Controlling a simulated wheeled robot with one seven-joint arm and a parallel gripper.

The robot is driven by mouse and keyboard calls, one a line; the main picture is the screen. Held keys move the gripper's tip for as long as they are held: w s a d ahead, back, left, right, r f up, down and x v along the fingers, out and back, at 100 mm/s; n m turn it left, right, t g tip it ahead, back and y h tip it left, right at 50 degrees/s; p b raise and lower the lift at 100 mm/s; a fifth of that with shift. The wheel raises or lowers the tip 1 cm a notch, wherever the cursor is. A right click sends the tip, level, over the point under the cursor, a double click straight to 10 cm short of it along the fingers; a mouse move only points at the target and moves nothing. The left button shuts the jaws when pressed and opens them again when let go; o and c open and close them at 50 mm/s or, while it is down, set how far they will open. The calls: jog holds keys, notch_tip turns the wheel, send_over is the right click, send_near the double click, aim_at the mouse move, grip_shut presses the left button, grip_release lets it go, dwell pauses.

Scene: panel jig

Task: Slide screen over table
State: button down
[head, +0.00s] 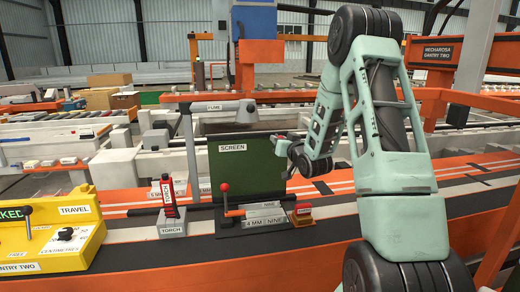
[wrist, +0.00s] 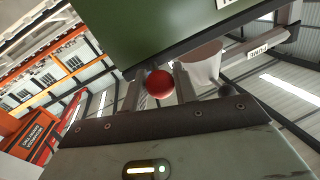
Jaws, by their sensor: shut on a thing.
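The dark green screen (head: 245,168), labelled SCREEN, stands upright behind the grey table (head: 268,222). Its green face also shows at the top of the wrist view (wrist: 150,25). My gripper (head: 283,146) is at the screen's right edge, in its upper half. In the wrist view my gripper (wrist: 158,90) is shut on a red ball knob (wrist: 159,84) just below the screen's dark edge. My fingers hide part of the knob and how it joins the screen.
A torch (head: 169,195) is to the left, a small red-orange block (head: 303,210) to the right. A grey fume arm (head: 217,107) reaches above the screen.

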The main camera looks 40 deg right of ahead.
jog(key=shift+s+d, duration=0.45)
jog(key=shift+d, duration=0.15)
jog(key=shift+s+d, duration=0.4)
jog(key=shift+d, duration=0.3)
jog(key=c, duration=1.1)
grip_release()
jog(key=shift+c, duration=0.2)
jog(key=b+v, duration=1.4)
jog(key=v, duration=0.3)
jog(key=shift+s, duration=0.2)
